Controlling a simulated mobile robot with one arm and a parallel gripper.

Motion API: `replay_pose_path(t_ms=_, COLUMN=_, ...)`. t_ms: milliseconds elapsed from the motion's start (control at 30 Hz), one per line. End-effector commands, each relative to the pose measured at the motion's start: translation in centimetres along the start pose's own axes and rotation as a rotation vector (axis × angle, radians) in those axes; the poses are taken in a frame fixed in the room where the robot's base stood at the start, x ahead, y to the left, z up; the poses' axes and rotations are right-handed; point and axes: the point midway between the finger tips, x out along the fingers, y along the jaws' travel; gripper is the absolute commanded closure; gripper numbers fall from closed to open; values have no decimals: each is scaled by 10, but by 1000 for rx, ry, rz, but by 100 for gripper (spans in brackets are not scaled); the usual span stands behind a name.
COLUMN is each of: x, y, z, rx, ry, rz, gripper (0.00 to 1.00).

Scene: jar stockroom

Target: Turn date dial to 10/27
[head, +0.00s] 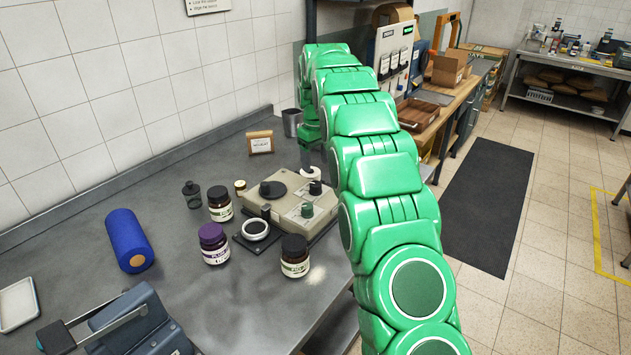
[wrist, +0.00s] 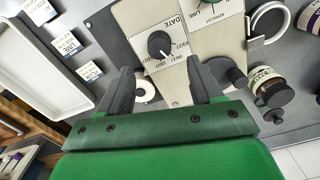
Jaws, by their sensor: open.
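The date dial (wrist: 160,45) is a round black knob with a white pointer mark on a beige panel lettered DATE. Its mark points toward the lower edge of the panel in the wrist view, slightly right. Small date labels curve around that side, too small to read surely. The beige machine (head: 327,222) stands on the grey bench in the head view, where the dial is a small black knob (head: 315,187) near its right end. My gripper (wrist: 160,66) is open and empty, its fingertips on either side of the dial in the picture. Contact cannot be told.
A green knob (head: 307,210) sits beside the dial. A white roll (head: 310,173) lies behind the machine. Jars, including a purple-lidded one (head: 213,244), stand in front and left.

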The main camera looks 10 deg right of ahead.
Motion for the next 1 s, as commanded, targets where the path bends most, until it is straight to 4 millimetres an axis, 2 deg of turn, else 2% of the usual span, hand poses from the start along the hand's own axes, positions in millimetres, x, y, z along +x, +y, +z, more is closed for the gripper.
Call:
replay_pose_path(t_ms=367, x=18, y=2, z=-4, rx=-5, ry=0, rz=0, gripper=35)
replay_pose_path(t_ms=700, x=65, y=2, z=-3, rx=-5, ry=-1, rz=-1, gripper=35)
replay_pose_path(t_ms=833, x=77, y=2, z=-3, rx=-5, ry=-1, rz=-1, gripper=35)
replay_pose_path(t_ms=1000, x=81, y=2, z=-4, rx=-5, ry=2, rz=0, gripper=35)
